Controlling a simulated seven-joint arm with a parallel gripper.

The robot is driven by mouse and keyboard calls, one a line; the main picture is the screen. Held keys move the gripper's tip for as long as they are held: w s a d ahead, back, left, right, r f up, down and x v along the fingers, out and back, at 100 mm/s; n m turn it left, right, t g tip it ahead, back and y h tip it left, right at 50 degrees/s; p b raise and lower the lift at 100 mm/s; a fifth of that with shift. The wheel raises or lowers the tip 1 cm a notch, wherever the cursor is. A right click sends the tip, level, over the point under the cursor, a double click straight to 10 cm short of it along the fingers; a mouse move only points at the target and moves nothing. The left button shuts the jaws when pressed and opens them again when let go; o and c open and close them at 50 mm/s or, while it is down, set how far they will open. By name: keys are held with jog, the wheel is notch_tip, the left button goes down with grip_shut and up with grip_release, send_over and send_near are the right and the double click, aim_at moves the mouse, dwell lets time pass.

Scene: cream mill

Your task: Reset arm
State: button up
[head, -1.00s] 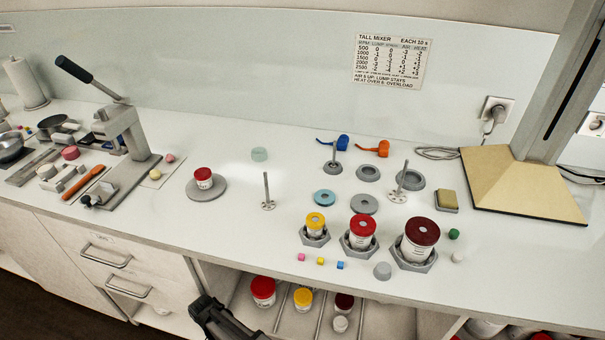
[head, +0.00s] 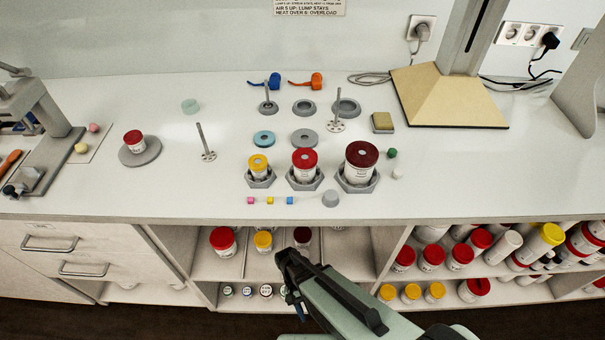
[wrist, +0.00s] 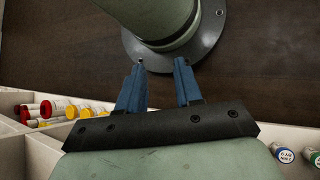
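My gripper (wrist: 159,75) shows in the wrist view with its two blue fingers apart and nothing between them. It points down toward the dark floor and my own round base. In the head view my arm reaches in from the bottom right, and the gripper end (head: 287,290) is in front of the open shelves, below the counter's front edge. It touches no object that I can see.
The counter (head: 100,200) holds yellow, red and dark red capped jars in hexagonal holders (head: 305,180), a red-capped jar on a grey disc (head: 140,155), and thin upright rods. Shelves below hold many jars (head: 460,255). Floor room in front is dark and clear.

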jog(key=s+d+y, duration=0.2)
jog(key=d, duration=0.5)
jog(key=s+d+m+t+y, duration=0.1)
jog(key=s+d+y, duration=0.1)
jog(key=d, duration=0.6)
jog(key=shift+s+f, duration=0.2)
jog(key=shift+s, duration=0.2)
